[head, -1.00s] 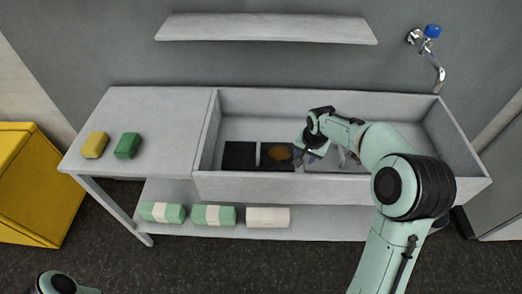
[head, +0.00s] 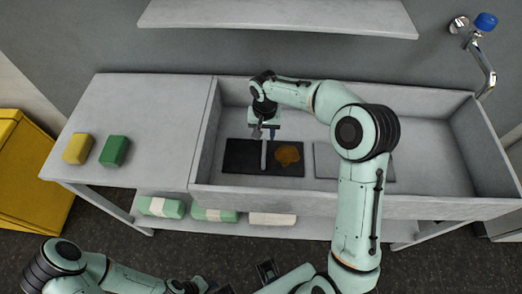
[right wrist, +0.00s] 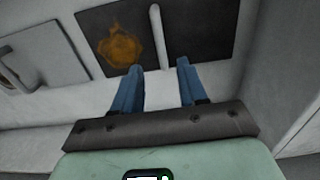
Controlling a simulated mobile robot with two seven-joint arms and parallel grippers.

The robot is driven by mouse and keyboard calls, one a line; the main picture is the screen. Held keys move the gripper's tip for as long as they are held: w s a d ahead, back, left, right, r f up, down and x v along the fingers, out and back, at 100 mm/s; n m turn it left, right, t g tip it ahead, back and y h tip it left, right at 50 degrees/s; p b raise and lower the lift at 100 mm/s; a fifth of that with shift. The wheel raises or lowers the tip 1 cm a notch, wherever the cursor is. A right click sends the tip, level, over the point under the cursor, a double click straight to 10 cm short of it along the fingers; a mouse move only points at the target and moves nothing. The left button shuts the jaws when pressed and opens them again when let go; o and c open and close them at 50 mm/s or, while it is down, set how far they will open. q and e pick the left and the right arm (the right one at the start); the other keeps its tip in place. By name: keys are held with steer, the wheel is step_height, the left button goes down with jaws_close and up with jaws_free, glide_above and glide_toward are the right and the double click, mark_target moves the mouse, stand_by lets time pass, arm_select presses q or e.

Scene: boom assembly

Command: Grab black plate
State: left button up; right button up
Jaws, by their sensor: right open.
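The black plate (head: 240,158) lies flat in the sink basin, with a pale bar (head: 264,154) across its middle and an orange-brown stain (head: 288,155) on its right half. In the right wrist view the black plate (right wrist: 205,28) shows both sides of the bar, with the stain (right wrist: 120,48) on the left. My right gripper (head: 264,133) is open and empty over the plate's back edge. Its blue fingers (right wrist: 157,77) point at the plate, one to each side of the bar's line. My left arm is at the bottom left; its jaws are not clear.
A grey plate (head: 325,160) with a handle (right wrist: 12,72) lies right of the black one. Basin walls (head: 212,130) surround both. A yellow sponge (head: 77,148) and a green sponge (head: 115,151) sit on the left counter. A tap (head: 485,60) is at the upper right.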

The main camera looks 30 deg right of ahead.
glide_above(264, 149)
steer(key=f, duration=0.5)
steer(key=shift+s+a, duration=0.15)
steer(key=shift+s, duration=0.15)
steer(key=f, duration=0.6)
steer(key=shift+w+d+f, duration=0.2)
steer(key=shift+w+f, duration=0.05)
steer(key=shift+w, duration=0.05)
jaws_close()
steer(key=shift+r, duration=0.1)
stand_by(0.4)
steer(key=shift+w+r, duration=0.1)
